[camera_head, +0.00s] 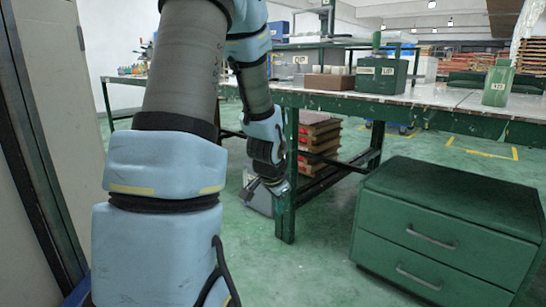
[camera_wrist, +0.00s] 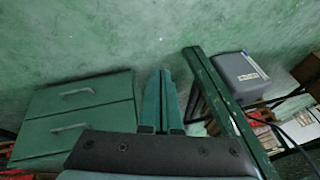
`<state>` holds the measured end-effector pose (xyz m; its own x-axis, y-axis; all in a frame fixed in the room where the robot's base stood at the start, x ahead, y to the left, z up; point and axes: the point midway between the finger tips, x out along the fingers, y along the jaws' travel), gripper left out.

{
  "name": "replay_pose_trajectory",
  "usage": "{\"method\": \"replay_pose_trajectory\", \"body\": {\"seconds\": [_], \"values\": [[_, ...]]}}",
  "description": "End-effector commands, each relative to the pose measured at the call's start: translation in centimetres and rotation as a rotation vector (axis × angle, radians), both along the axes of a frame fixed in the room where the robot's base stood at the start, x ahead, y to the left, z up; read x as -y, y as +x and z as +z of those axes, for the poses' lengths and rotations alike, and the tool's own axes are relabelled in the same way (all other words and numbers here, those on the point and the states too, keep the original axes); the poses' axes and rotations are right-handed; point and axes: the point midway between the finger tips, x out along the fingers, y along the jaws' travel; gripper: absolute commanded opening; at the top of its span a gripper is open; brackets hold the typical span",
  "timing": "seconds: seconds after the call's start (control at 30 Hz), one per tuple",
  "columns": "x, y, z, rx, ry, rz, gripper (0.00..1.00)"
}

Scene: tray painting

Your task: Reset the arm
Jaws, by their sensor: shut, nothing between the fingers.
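My gripper (camera_wrist: 161,74) shows in the wrist view as two teal fingers lying close together, shut with nothing between them. It hangs above the green floor. In the head view my arm reaches forward and bends down, and its end hangs low in front of the table's near leg. The fingertips are small and hard to make out there. The green worktable (camera_head: 445,100) stands beyond my arm. In the wrist view its leg (camera_wrist: 225,100) runs to the right of my fingers, apart from them as far as I can tell.
A green drawer cabinet (camera_head: 440,205) stands at the right, and left of my fingers in the wrist view (camera_wrist: 75,115). A grey box (camera_wrist: 240,75) lies beyond the table leg. A wall is at left.

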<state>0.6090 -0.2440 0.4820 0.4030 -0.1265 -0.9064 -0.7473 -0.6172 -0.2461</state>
Motion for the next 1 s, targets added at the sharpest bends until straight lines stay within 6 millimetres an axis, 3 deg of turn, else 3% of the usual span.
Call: {"method": "replay_pose_trajectory", "body": {"seconds": [0.03, 0.2, 0.43, 0.77, 1.0], "values": [[-1.8, -1.8, 2.0, -0.039, -0.009, 0.113, 0.0], [-5.7, -7.8, 5.0, -0.172, -0.053, 0.445, 0.0], [-8.2, -15.0, 8.0, -0.32, -0.123, 0.802, 0.0], [-8.1, -15.0, 14.7, -0.324, -0.122, 0.804, 0.0], [-8.1, -15.0, 22.0, -0.324, -0.121, 0.801, 0.0]]}}
